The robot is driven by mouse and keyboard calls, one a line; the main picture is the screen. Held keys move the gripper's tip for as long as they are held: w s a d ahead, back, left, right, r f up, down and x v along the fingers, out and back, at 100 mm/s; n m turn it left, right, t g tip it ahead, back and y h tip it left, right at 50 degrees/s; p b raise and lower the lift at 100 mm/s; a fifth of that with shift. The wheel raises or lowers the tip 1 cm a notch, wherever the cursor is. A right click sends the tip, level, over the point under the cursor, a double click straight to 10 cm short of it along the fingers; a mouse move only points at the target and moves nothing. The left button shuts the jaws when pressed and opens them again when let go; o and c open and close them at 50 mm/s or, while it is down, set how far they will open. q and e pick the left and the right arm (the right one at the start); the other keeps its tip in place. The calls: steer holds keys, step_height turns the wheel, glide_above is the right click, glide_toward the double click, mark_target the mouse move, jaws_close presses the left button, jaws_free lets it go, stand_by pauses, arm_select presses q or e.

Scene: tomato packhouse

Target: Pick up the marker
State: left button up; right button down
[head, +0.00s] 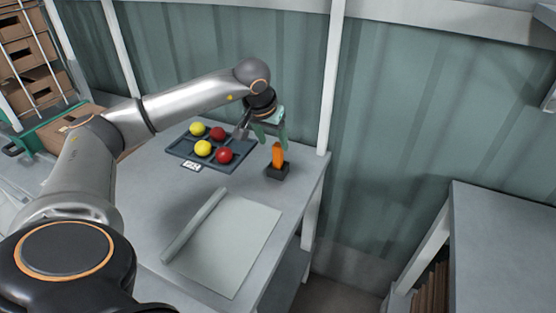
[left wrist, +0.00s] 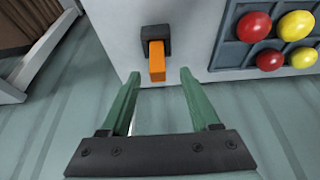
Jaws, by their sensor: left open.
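The marker (head: 277,155) is orange and stands upright in a small dark holder (head: 278,171) near the right edge of the table. In the left wrist view the marker (left wrist: 157,62) points toward me, with its holder (left wrist: 155,36) behind it. My left gripper (head: 268,140) is open and empty, its green fingers just above and beside the marker. In the left wrist view the marker lies ahead of the gap between the fingertips (left wrist: 158,75), with no contact visible. My right gripper is not in view.
A dark tray (head: 182,150) with red and yellow tomatoes sits left of the marker, with a small label card (head: 191,166) before it. A pale sheet with a rolled edge (head: 235,245) lies in front. Another table (head: 500,240) stands at right, beyond a gap.

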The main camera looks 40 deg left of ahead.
mark_target(276, 147)
arm_select(q)
steer(key=shift+x, duration=3.2)
steer(key=shift+d, duration=0.2)
steer(key=shift+c, duration=0.3)
steer(key=shift+r, duration=0.1)
jaws_close()
